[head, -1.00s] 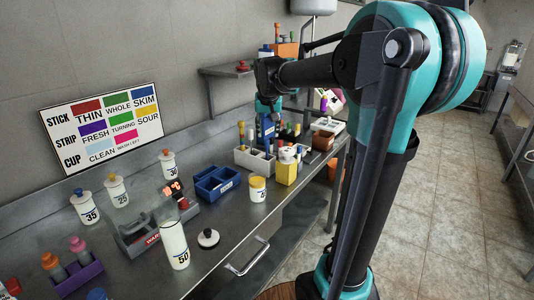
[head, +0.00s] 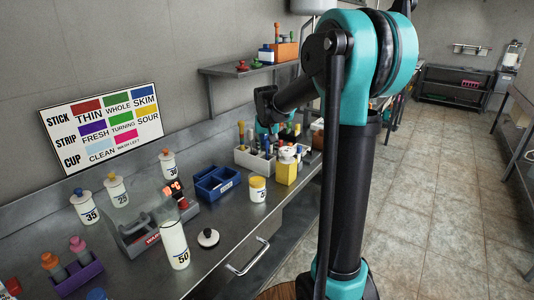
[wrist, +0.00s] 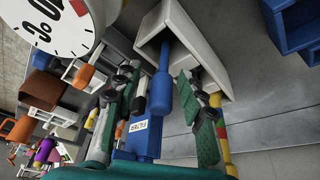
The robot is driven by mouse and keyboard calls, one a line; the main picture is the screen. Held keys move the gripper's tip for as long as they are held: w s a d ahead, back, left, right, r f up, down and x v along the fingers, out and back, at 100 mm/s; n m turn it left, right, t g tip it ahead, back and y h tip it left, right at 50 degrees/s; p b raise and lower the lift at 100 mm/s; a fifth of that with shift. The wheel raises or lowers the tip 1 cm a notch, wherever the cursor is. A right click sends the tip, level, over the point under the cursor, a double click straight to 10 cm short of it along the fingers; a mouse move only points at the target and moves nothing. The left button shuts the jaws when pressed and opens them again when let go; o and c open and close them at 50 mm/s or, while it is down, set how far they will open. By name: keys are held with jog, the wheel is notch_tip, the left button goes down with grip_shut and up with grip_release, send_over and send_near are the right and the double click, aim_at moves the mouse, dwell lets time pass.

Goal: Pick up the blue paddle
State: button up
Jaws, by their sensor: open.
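The blue paddle (wrist: 160,94) shows in the wrist view as a blue handle with a thinner stem running into a white holder (wrist: 210,48). Its lower end is hidden in the holder. My gripper (wrist: 155,82) is open, with one green-padded finger on each side of the blue handle. I cannot tell whether either finger touches it. In the head view my gripper (head: 272,122) is down at the white holder (head: 250,164) on the steel bench, and I cannot make out the paddle clearly there.
A blue box labelled FILTER (wrist: 140,146) and a yellow-handled item (wrist: 220,125) are close to the fingers. A white dial (wrist: 45,22) is near the wrist camera. A yellow container (head: 286,170) and blue tray (head: 215,184) stand beside the holder.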

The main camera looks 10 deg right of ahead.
jog(key=shift+c, duration=0.6)
grip_shut()
jog(key=shift+r, duration=0.2)
